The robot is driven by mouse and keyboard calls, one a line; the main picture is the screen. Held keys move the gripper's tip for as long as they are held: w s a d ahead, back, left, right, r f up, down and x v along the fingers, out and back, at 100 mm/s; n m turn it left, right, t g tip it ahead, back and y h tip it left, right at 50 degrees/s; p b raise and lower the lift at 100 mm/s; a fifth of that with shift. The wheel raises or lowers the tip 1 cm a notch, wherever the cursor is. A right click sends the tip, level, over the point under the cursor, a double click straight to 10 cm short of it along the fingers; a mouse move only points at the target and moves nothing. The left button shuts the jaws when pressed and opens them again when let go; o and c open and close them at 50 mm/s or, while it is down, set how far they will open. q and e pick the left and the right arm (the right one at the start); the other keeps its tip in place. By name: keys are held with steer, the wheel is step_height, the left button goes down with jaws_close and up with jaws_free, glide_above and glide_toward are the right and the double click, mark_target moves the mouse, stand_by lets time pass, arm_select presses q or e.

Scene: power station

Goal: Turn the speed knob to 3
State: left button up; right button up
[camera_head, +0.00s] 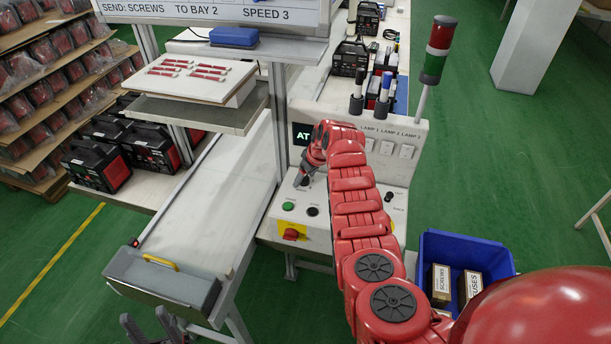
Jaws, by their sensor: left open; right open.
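The control panel (326,229) stands in the middle of the head view. My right arm reaches over it from the lower right. My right gripper (302,179) is open and points down at the upper left of the panel face, at a dark round control (304,185). The fingers partly hide this control, so I cannot tell its setting or whether they touch it. A small black knob (388,196) sits at the panel's right side; its labels are too small to read. My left gripper (150,325) is open and empty at the bottom edge, away from the panel.
The panel also has a green button (288,206), a black button (312,211) and a red switch on yellow (293,233). A sign (215,14) reads SPEED 3. A conveyor (215,190) lies left. A blue crate (427,250) with boxes stands right. A signal tower (437,50) rises behind.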

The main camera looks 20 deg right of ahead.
jaws_close()
stand_by(0.3)
steer(key=shift+r, duration=0.15)
